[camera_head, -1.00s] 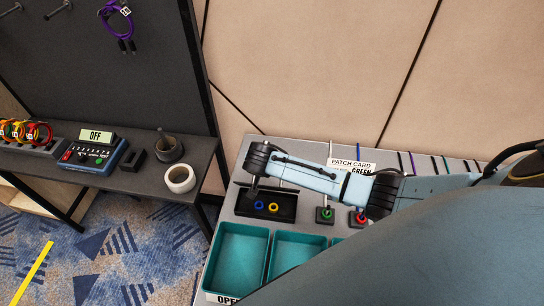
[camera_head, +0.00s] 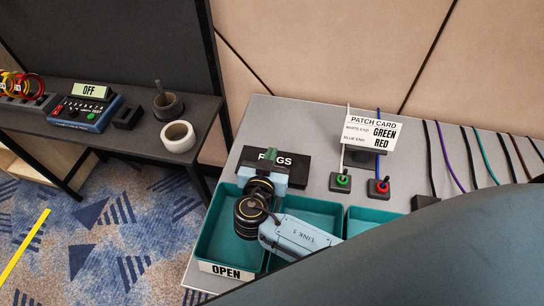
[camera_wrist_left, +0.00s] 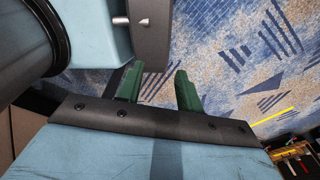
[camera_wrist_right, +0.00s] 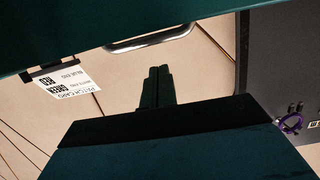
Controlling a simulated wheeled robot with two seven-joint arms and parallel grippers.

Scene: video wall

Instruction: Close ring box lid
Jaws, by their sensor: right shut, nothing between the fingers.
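The ring box (camera_head: 296,170) is a flat black box on the grey table, behind the teal bins. Its top shows as a dark panel with white RINGS lettering, and it looks closed and flat. No rings show; the inside is hidden. My right gripper (camera_head: 267,156) is over the lid's left half, its fingers covering part of the lettering; I cannot tell whether they touch. In the right wrist view its fingers (camera_wrist_right: 159,70) are together and empty. My left gripper (camera_wrist_left: 159,70) shows only in the left wrist view, fingers apart and empty, over the blue carpet.
Teal bins (camera_head: 214,238) with an OPEN label stand in front of the box. A patch card (camera_head: 370,134) and two switches, green (camera_head: 343,180) and red (camera_head: 382,186), are to the right. A dark side table (camera_head: 205,110) holds a tape roll (camera_head: 178,137).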

